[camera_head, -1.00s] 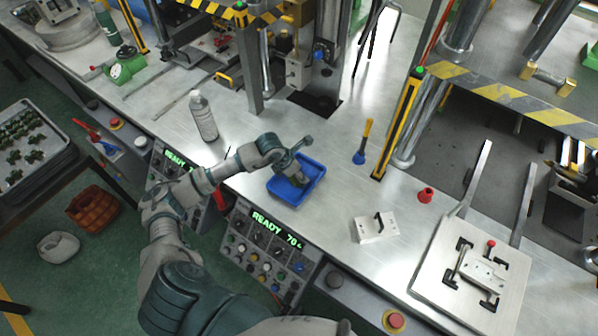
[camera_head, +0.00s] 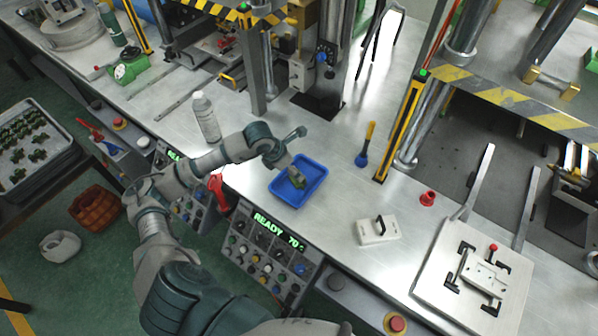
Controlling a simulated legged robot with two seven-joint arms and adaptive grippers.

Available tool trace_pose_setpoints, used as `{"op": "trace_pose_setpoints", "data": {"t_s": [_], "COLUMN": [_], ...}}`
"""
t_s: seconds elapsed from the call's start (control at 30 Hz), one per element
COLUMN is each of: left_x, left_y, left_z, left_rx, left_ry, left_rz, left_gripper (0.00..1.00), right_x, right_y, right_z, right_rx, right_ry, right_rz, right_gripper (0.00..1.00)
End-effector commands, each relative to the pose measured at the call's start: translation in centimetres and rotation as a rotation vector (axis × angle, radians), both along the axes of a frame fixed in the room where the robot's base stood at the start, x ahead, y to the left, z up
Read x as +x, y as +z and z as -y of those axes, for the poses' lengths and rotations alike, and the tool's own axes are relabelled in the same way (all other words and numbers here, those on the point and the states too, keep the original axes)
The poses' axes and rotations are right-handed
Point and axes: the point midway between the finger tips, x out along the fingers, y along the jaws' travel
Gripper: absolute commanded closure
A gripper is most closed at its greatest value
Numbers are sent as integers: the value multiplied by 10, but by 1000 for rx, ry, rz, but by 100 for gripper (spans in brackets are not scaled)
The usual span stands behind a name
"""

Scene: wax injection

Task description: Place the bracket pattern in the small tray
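The small tray is a blue open tray (camera_head: 312,187) on the metal bench. A small grey-green piece (camera_head: 298,180), which looks like the bracket pattern, shows inside the tray; its shape is too small to tell clearly. My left arm comes in from the lower left, and my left gripper (camera_head: 294,172) is over the tray, right above or touching the piece. The fingers are small and partly merged with it, so I cannot tell whether they are open or shut. My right gripper is not in view.
A white bottle (camera_head: 205,118) stands left of the tray. A blue-tipped brush (camera_head: 364,148), a white block with a black handle (camera_head: 377,231) and a red cap (camera_head: 428,198) stand to the right. A flat mould plate (camera_head: 440,285) lies farther right. A control panel (camera_head: 262,250) is below the bench edge.

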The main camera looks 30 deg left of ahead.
Motion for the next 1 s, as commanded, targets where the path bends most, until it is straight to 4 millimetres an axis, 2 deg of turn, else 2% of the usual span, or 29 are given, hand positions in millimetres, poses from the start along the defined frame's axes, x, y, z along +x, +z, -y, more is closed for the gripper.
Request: {"op": "trace_pose_setpoints", "data": {"t_s": [0.1,0.3,1.0], "left_x": [-9,-17,-19], "left_y": [21,41,44], "left_z": [-6,-10,-11], "left_rx": [3,1,0], "left_ry": [0,0,1], "left_rz": [1,0,-1], "left_gripper": [19,19,19], "right_x": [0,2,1], "right_y": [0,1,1], "right_z": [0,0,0], "right_rx": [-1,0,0], "right_ry": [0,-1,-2], "right_rz": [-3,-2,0], "right_gripper": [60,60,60]}}
